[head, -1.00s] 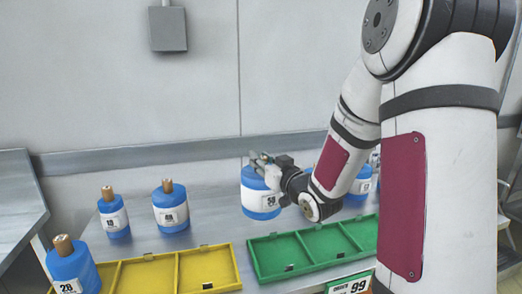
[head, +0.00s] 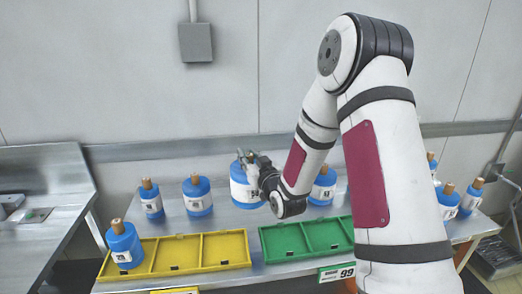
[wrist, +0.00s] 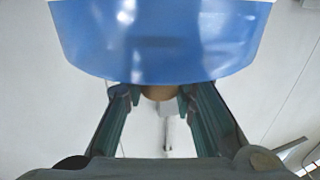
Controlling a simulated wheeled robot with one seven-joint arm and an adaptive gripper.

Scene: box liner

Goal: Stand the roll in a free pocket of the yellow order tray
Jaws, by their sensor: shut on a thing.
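The held roll (head: 246,188) is blue with a white label and hangs upright behind the trays. My gripper (head: 246,158) is shut on its brown core at the top. In the wrist view the blue roll (wrist: 160,40) fills the top, with the core (wrist: 158,92) between the fingers. The yellow order tray (head: 178,254) lies at the front left of the table, left of and nearer than the held roll. Its left pocket holds a blue roll (head: 123,243); the middle and right pockets look empty.
A green tray (head: 284,240) lies right of the yellow one, partly behind my arm. Two blue rolls, one on the left (head: 150,199) and one nearer the middle (head: 197,196), stand behind the yellow tray. More rolls (head: 323,186) stand to the right. A wall runs behind.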

